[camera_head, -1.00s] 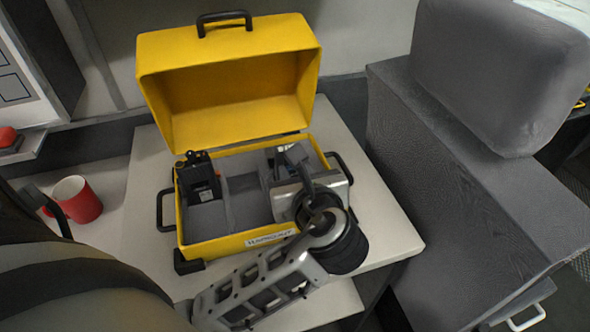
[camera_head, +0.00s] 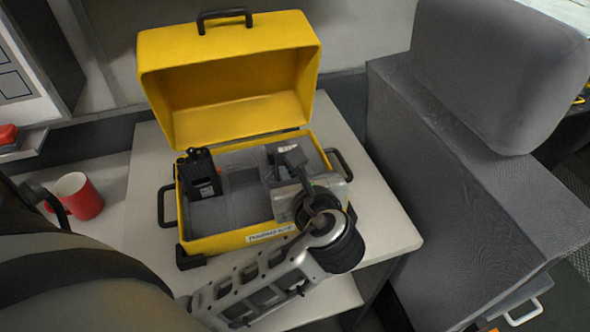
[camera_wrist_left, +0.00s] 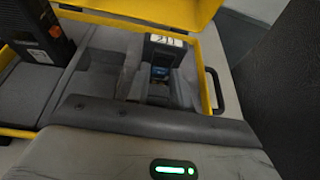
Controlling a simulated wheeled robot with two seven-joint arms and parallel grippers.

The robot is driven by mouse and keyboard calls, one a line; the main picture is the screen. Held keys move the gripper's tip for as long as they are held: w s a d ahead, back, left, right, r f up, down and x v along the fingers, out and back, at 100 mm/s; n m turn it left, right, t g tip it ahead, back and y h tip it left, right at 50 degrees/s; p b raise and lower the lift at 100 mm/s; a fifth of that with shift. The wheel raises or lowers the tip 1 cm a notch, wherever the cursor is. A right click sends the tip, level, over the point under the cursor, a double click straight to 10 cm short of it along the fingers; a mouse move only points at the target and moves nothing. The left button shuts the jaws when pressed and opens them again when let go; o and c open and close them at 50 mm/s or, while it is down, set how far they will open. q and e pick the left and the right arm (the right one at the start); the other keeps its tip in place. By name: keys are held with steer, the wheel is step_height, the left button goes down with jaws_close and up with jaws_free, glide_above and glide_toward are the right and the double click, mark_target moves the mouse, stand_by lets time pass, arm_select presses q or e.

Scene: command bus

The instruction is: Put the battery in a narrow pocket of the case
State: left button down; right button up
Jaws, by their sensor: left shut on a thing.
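The yellow case (camera_head: 160,65) stands open on a light table, lid tipped back, with a grey padded interior split by dividers. A black radio (camera_head: 201,174) stands in its left part and also shows in the left wrist view (camera_wrist_left: 38,35). My left gripper (camera_head: 289,160) is over the right part of the case, shut on the battery (camera_wrist_left: 165,45). The battery is dark with a white label marked "211" in the left wrist view. The gripper and arm hide part of the right compartments, and I cannot tell how deep the battery's lower end is. My right gripper is out of view.
A red mug (camera_head: 82,198) stands left of the case. A grey seat (camera_head: 470,150) stands close on the right of the table. The open lid rises behind the case, and black handles stick out at its sides. The table is clear to the right of the case.

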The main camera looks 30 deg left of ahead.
arm_select(q)
steer(key=c, duration=1.1)
jaws_free()
steer(key=shift+f, duration=0.15)
steer(key=shift+c, duration=0.2)
